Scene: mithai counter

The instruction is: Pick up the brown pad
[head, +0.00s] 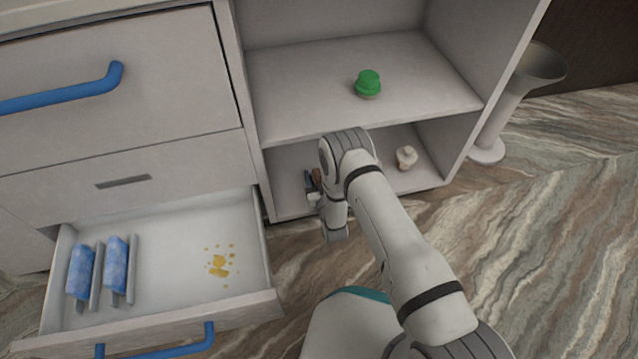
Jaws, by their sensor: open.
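A small brown thing (317,177), which looks like the brown pad, shows on the lower shelf, next to my gripper. My arm hides part of it. My gripper (311,188) is inside the lower shelf near its left side, with its dark fingers close to the brown pad. The fingers look apart, and I cannot tell whether they touch the pad.
A green-topped object (368,84) stands on the upper shelf (300,85). A small cream object (406,157) sits on the lower shelf at right. An open drawer (180,225) holds two blue items (116,265) and yellow crumbs (219,265). A grey stand (510,100) is at right.

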